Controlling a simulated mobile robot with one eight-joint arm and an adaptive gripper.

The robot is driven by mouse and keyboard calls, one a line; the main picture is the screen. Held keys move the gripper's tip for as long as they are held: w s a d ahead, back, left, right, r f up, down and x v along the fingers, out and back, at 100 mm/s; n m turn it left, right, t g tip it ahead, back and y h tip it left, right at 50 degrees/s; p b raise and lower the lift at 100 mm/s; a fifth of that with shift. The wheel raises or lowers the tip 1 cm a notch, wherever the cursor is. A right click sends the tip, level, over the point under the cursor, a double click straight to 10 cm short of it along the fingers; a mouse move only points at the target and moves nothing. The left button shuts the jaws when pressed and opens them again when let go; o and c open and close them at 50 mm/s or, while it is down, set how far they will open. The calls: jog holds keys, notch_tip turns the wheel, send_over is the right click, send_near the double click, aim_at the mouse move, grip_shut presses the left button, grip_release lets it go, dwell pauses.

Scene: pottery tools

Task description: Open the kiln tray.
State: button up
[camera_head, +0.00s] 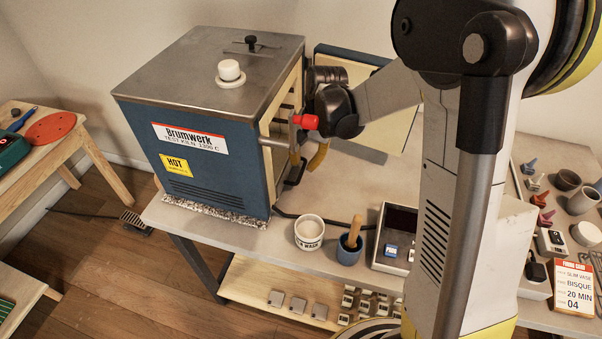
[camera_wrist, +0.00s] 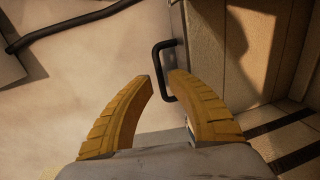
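The kiln (camera_head: 215,130) is a blue box with a steel top, at the back left of the table. Its opening faces right, and pale brick lining (camera_wrist: 260,50) shows in the wrist view. A black D-shaped handle (camera_wrist: 156,62) stands out from the kiln's front edge in the wrist view. I take it for the tray handle; the tray body is not clearly visible. My gripper (camera_wrist: 160,78) has yellow curved fingers, apart and empty. The handle shows beyond the fingertip gap, partly covered by the right finger. Contact cannot be told. In the head view my gripper (camera_head: 318,157) is beside the kiln opening.
A blue-edged, pale-lined panel (camera_head: 395,115) stands behind my arm, apparently the open kiln door. A red-tipped part (camera_head: 305,121) is beside the opening. A white cup (camera_head: 309,232), a blue pot (camera_head: 349,250) and a grey tray (camera_head: 391,262) stand in front.

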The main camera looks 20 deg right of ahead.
aim_at(301, 173)
jog(key=shift+w+a+f+b, duration=0.15)
jog(key=shift+f+b, duration=0.1)
jog(key=shift+f, duration=0.7)
jog(key=shift+a+f+b, duration=0.15)
jog(key=shift+f+b, duration=0.1)
jog(key=shift+f, duration=0.7)
grip_shut()
